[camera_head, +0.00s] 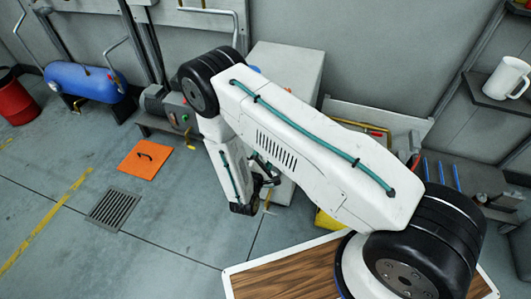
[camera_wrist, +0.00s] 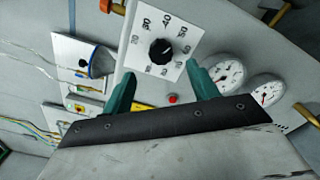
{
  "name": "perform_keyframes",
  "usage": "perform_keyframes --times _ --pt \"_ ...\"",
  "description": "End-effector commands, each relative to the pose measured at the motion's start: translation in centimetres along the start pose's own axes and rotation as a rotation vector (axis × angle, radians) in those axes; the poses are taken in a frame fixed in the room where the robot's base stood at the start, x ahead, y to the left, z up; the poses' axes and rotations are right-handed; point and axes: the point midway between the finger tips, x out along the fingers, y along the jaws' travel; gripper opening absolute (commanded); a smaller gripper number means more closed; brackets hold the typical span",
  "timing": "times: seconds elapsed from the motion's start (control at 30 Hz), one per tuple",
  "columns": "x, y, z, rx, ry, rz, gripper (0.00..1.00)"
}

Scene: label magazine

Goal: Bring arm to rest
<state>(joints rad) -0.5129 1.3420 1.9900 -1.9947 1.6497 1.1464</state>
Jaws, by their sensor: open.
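My arm (camera_head: 310,145) reaches across the middle of the head view, bent at a black joint at the upper left, with its forearm (camera_head: 232,172) hanging down. My gripper (camera_wrist: 162,90) shows in the wrist view as two teal fingers set well apart. It is open with nothing between the fingertips. Beyond the fingers is a white dial plate (camera_wrist: 178,68) with a black knob (camera_wrist: 160,51). I cannot tell how far off the plate is. In the head view the fingertips are not clear behind the forearm's end.
Two round gauges (camera_wrist: 228,73) and a red button (camera_wrist: 173,99) sit near the dial. A white cabinet (camera_head: 290,70) stands behind my arm. An orange plate (camera_head: 145,160) and a floor grate (camera_head: 112,209) lie left. A white mug (camera_head: 505,78) stands on a right shelf. Open floor lies left.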

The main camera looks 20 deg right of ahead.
Motion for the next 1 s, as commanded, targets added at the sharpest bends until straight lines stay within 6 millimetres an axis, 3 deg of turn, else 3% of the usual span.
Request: perform_keyframes --times 0.3,0.43,0.53,0.6,0.77,1.0 --pt "0.0 0.0 0.0 -0.009 0.000 0.000 0.59" --pt "0.0 -0.6 0.4 -0.095 -0.018 -0.031 0.59" --pt "-0.6 -2.6 3.0 -0.225 -0.094 -0.121 0.59" --pt "-0.9 -2.7 5.2 -0.293 -0.162 -0.193 0.59" --pt "-1.2 -0.6 10.4 -0.363 -0.313 -0.372 0.59" --pt "-2.6 3.8 18.1 -0.342 -0.492 -0.673 0.59"
